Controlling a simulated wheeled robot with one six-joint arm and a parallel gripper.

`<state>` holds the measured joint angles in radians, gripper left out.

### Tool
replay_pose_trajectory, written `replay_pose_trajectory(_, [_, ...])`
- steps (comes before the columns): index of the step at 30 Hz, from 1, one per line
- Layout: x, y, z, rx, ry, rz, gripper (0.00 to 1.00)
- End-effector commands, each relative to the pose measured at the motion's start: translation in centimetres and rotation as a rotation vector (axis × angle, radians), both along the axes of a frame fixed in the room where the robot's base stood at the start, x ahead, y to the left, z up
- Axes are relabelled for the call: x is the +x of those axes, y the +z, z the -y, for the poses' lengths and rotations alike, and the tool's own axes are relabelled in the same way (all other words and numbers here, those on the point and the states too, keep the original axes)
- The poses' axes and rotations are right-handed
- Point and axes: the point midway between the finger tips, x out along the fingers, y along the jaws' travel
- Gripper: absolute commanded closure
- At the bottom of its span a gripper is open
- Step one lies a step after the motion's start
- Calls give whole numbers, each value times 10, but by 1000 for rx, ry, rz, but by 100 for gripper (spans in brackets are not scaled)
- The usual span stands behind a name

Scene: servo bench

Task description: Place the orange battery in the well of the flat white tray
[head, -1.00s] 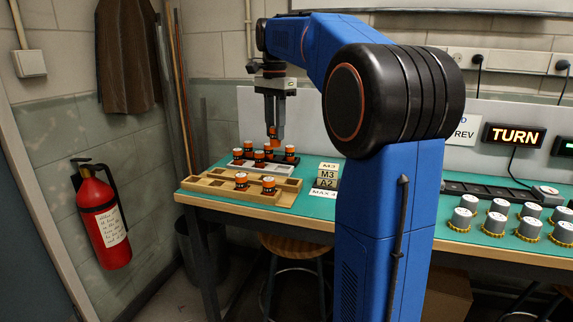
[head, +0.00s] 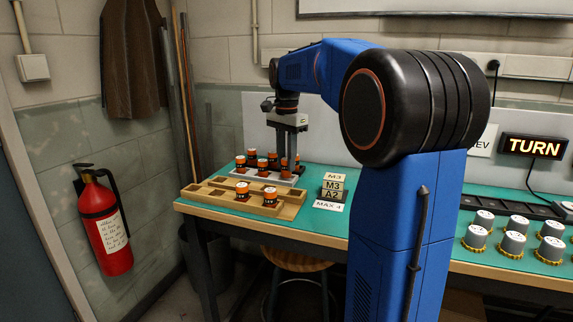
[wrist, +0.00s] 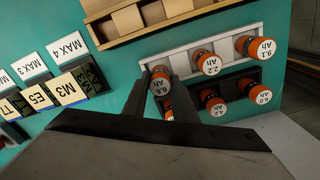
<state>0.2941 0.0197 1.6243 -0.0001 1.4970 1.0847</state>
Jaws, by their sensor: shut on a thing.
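An orange battery with a white top (wrist: 160,80) is between the fingers of my gripper (wrist: 163,92) in the wrist view. My gripper is shut on it and points down. It is at the left end of the flat white tray (wrist: 178,44) in that view. In the head view, my gripper (head: 290,160) is low over the right end of the white tray (head: 288,182). The battery's lower part is hidden, so I cannot tell whether it is seated in the well. Two other orange batteries (wrist: 207,61) stand in the white tray.
A dark tray (wrist: 228,86) with several orange batteries lies right behind the white tray. A wooden tray (head: 228,208) with two batteries is in front. Label blocks (head: 333,188) stand to the right. Green bench top (head: 312,182) is bare between them and the trays.

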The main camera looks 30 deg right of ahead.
Motion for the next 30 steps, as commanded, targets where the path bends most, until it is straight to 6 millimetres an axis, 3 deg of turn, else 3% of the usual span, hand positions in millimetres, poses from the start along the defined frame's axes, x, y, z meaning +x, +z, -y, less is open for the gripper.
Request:
replay_pose_trajectory(3, [0, -12, 0, 0, 0, -1, 100])
replay_pose_trajectory(14, [0, -16, 0, 0, 0, -1, 100])
replay_pose_trajectory(15, [0, -16, 0, 0, 0, -1, 70])
replay_pose_trajectory(17, [0, -16, 0, 0, 0, -1, 56])
replay_pose_trajectory(30, [0, -7, 0, -1, 0, 1, 56])
